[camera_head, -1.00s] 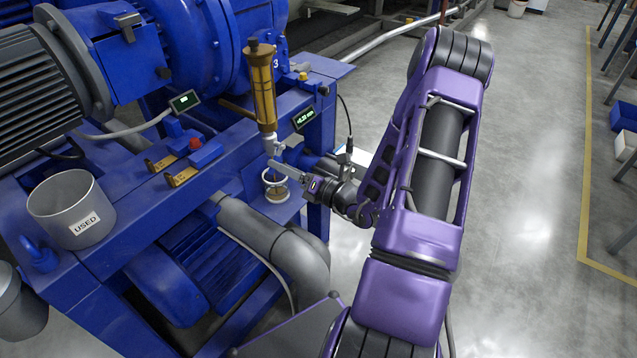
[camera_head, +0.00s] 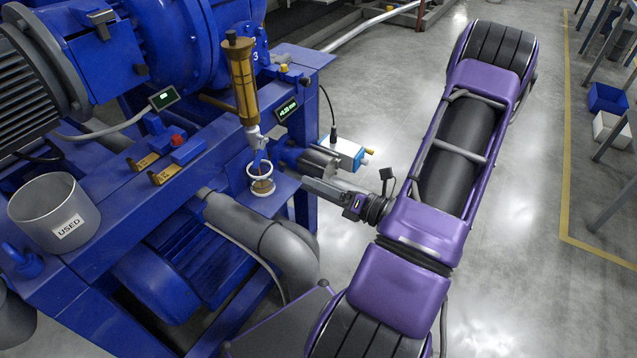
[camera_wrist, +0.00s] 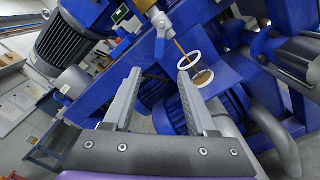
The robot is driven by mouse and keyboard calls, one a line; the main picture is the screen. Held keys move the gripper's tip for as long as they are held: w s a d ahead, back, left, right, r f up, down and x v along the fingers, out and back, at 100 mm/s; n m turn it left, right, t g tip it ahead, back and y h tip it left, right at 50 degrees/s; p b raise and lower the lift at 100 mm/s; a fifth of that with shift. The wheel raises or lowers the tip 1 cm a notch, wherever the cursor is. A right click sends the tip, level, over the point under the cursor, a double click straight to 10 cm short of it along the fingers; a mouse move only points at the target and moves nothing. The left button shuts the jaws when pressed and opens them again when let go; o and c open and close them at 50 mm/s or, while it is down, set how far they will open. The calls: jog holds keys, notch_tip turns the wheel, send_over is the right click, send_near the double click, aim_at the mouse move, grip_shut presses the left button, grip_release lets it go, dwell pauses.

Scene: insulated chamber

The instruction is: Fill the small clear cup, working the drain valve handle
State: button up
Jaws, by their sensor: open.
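The small clear cup (camera_head: 260,180) with a white rim stands on a blue ledge below the drain valve (camera_head: 252,138). It has some amber-brown liquid low inside; it also shows in the wrist view (camera_wrist: 189,61). A thin amber streak runs from the valve toward the cup in the wrist view. A blue valve handle (camera_head: 258,157) appears just above the cup in the head view. Above the valve is an amber sight glass (camera_head: 243,85). My gripper (camera_head: 304,182) is open and empty, to the right of the cup and apart from it; its fingers (camera_wrist: 160,75) point toward the valve area.
A grey bucket marked USED (camera_head: 30,205) stands on the blue frame at left. A small display (camera_head: 287,110) sits beside the sight glass. A grey pipe (camera_head: 285,245) bends below the cup ledge. Open floor (camera_head: 500,250) lies to the right of my arm.

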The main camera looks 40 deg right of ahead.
aim_at(261, 152)
jog(key=shift+a+f, duration=0.1)
jog(key=shift+a, duration=0.2)
jog(key=c, duration=0.4)
jog(key=a+f+n+g+y, duration=0.1)
jog(key=a, duration=0.1)
jog(key=a+f+n+g+y, duration=0.1)
jog(key=a+n+g, duration=0.1)
jog(key=a+n+g+y, duration=0.1)
jog(key=a+n+y, duration=0.1)
jog(key=shift+s+a+f+g+p, duration=0.25)
jog(key=shift+a+f+g+p, duration=0.15)
grip_shut()
jog(key=s+a+f+n+g+h+p, duration=0.1)
jog(key=s+a+f+n+g+h, duration=0.15)
jog(key=s+n+g, duration=0.4)
jog(key=s+a+f+n+g+h+p, duration=0.1)
jog(key=s+a+f+n+g, duration=0.25)
jog(key=n+g, duration=0.6)
jog(key=w+d+r+n+h+p, duration=0.2)
jog(key=w+d+r+n+h, duration=0.2)
jog(key=w+r+n+h, duration=0.7)
jog(key=w+a+r+n+t+h+p, duration=0.2)
jog(key=w+a+r+n+t+h, duration=0.3)
jog(key=w+a+r+n+t, duration=0.55)
jog(key=w+d+f+n+g+b, duration=0.2)
jog(key=w+d+f+g, duration=0.1)
jog(key=d+f, duration=0.6)
jog(key=shift+w+d+f, duration=0.25)
jog(key=shift+w+d, duration=0.3)
jog(key=shift+d, duration=0.15)
